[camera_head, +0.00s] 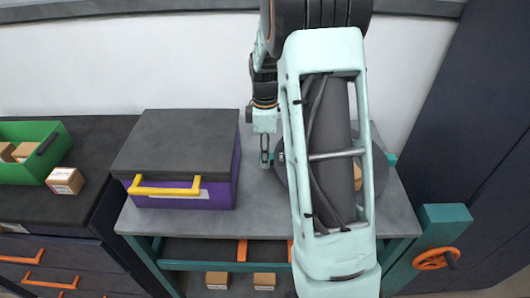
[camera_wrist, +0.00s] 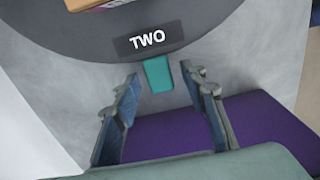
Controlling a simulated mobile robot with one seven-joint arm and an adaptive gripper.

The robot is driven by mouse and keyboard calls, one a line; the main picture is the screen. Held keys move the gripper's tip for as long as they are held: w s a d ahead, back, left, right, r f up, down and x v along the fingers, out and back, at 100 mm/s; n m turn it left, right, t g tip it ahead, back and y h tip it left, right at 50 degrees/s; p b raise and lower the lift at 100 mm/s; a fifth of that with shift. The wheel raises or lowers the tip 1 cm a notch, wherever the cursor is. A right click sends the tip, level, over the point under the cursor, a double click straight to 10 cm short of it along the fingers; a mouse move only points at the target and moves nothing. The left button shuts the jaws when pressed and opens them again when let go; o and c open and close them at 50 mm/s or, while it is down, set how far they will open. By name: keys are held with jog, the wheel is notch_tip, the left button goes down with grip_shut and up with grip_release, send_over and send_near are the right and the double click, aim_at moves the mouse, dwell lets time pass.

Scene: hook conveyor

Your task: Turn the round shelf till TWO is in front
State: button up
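The round shelf (camera_head: 379,172) is a dark grey disc on the grey bench, mostly hidden behind my arm in the head view. In the wrist view the shelf (camera_wrist: 75,32) fills the top, with a black TWO label (camera_wrist: 149,39) near its rim. A teal tab (camera_wrist: 158,75) sticks out just below this label. My gripper (camera_wrist: 160,73) is open, its two fingers apart on either side of the tab's line. Whether the fingers touch the tab or shelf I cannot tell.
A purple box (camera_head: 215,185) with a dark lid and yellow handle stands left of the shelf. A teal post with an orange handwheel (camera_head: 437,258) is at right. A green bin (camera_head: 62,150) stands far left.

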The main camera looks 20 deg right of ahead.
grip_shut()
jog(key=shift+s, duration=0.15)
